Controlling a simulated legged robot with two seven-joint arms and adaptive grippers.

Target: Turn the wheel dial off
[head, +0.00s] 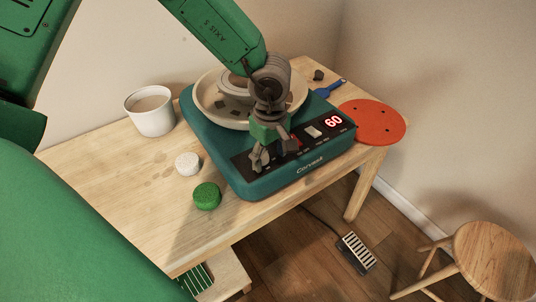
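The teal pottery wheel (270,187) stands on the wooden table, with a black front panel. Its red display (333,121) reads 60. A pale switch (313,132) sits on the panel left of the display. My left gripper (273,161) is over the left part of the panel, pointing down, with its fingers apart and nothing seen between them. I cannot make out the dial; the gripper covers that part of the panel. Whether the fingers touch the panel is unclear. My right gripper is not in view.
The wheel's pale basin (205,98) is behind the gripper. A white cup (151,112), white round piece (187,163) and green round piece (206,196) stand left. An orange disc (373,122) and blue tool (330,88) lie right. A pedal (356,252) and stool (494,258) are on the floor.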

